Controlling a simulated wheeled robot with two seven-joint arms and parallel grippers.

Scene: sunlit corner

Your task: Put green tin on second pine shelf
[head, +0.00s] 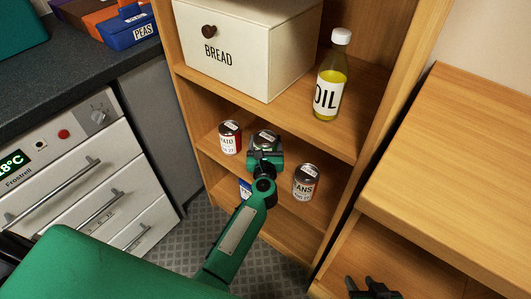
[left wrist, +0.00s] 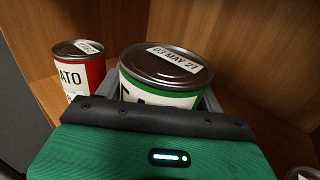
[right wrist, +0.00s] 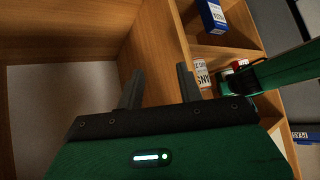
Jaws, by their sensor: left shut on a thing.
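The green tin (left wrist: 165,75), with a green-banded white label and a date sticker on its silver lid, stands upright between the fingers of my left gripper (left wrist: 160,105). In the head view, the tin's lid (head: 265,137) shows just beyond my left gripper (head: 264,158), over the pine shelf (head: 232,172) below the bread bin. I cannot tell whether its base touches the shelf. My right gripper (head: 372,290) is at the lower right of the head view; its two fingers stand apart and empty in the right wrist view (right wrist: 158,88).
A red tomato tin (head: 230,138) stands left of the green tin, and a beans tin (head: 306,182) to the right. Above are the bread bin (head: 245,50) and oil bottle (head: 331,80). A blue box (head: 245,188) sits lower down. A freezer (head: 85,170) stands left.

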